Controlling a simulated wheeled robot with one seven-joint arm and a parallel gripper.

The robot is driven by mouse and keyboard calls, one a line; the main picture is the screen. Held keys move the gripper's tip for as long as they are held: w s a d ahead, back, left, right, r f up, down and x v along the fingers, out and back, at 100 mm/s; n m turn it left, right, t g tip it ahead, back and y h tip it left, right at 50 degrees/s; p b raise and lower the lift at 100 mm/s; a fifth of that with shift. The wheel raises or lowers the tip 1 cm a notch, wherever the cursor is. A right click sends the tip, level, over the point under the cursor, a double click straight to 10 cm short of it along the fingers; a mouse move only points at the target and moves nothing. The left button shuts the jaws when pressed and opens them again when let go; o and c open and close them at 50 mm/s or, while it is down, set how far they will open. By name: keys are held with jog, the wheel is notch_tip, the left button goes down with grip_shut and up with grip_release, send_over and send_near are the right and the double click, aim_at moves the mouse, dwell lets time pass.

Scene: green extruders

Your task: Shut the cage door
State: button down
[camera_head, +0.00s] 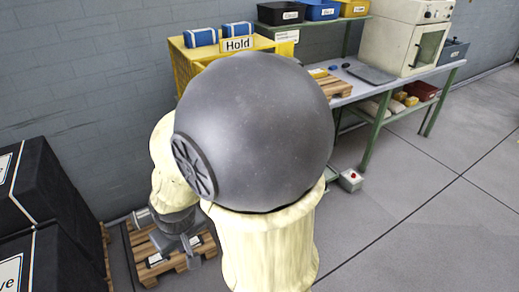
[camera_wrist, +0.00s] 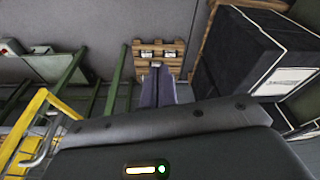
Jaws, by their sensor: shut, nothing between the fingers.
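A yellow cage (camera_head: 185,62) with a "Hold" sign (camera_head: 237,44) stands against the back wall in the head view. My arm hides most of its front, so the door's position cannot be told there. In the wrist view a yellow frame (camera_wrist: 22,132) with a grey bar handle (camera_wrist: 43,142) shows at the lower left. It may be the cage door. My gripper (camera_wrist: 160,74) is shut and empty, with its fingers pointing down towards the floor. In the head view my gripper (camera_head: 190,254) is low, above a wooden pallet (camera_head: 148,274), left of my arm and apart from the cage.
Black boxes (camera_head: 40,190) stand at the left; one also fills the right of the wrist view (camera_wrist: 235,55). A green-legged workbench (camera_head: 365,150) stands at the back right. A red-button box (camera_head: 350,180) sits on the floor. Floor at the right is clear.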

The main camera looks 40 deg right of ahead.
jog(key=shift+d, duration=0.35)
jog(key=w+d+r+m+t+h+p, duration=0.25)
jog(key=w+m+p, duration=0.2)
jog(key=w, duration=0.55)
jog(key=w+d+r+m+t+h+p, duration=0.25)
jog(key=w+m+p, duration=0.2)
jog(key=w, duration=0.55)
jog(key=s+d+m+g+h+p, duration=0.1)
jog(key=d+m+g+h+p, duration=0.1)
jog(key=d+m+h+p, duration=0.3)
jog(key=s+d+r+m+g+h+p, duration=0.1)
jog(key=s+r+m+g+h+p, duration=0.1)
jog(key=s+m+g+h, duration=0.3)
jog(key=s+r+g+h, duration=0.1)
jog(key=s+g+h, duration=0.1)
jog(key=s+g, duration=0.1)
jog(key=shift+s+d+m+h, duration=0.3)
jog(key=shift+s+d+h, duration=0.1)
jog(key=shift+s, duration=0.3)
